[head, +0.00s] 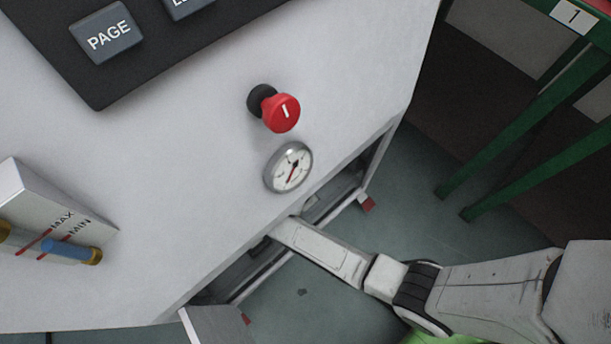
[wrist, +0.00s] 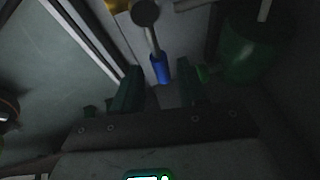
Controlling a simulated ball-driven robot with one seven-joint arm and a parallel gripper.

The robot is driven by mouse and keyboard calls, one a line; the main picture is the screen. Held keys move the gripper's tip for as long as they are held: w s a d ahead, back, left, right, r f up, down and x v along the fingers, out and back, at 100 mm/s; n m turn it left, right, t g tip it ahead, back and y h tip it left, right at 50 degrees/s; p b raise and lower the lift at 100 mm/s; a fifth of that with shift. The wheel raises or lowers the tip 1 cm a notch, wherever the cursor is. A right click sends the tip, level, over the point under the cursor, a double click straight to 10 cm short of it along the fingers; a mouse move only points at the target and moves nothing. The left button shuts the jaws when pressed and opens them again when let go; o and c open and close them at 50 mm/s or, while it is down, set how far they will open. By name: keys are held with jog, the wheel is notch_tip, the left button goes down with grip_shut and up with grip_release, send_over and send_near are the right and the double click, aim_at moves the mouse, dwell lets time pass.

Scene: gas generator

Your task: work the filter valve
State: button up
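A valve handle with a blue grip (wrist: 160,69) shows in the wrist view on a grey metal stem. I take it for the filter valve. My gripper (wrist: 160,93) has its two dark fingers spread apart on either side of the line to the blue grip. The grip's lower end lies just beyond or between the fingertips; I cannot tell whether they touch. In the head view my arm reaches into the low opening of the grey cabinet (head: 190,235), and the gripper and the valve are hidden inside.
Inside it is dark. A green rounded body (wrist: 250,45) stands close on the right, and a pale frame edge (wrist: 85,40) runs along the left. On the cabinet front are a red knob (head: 281,113), a gauge (head: 289,167) and a level indicator (head: 60,248).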

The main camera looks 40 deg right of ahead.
jog(key=shift+r, duration=0.3)
jog(key=s+a+p, duration=0.2)
jog(key=s+a, duration=0.3)
jog(key=a, duration=0.6)
jog(key=shift+a+r+p, duration=0.2)
jog(key=shift+r+p, duration=0.05)
jog(key=shift+p, duration=0.1)
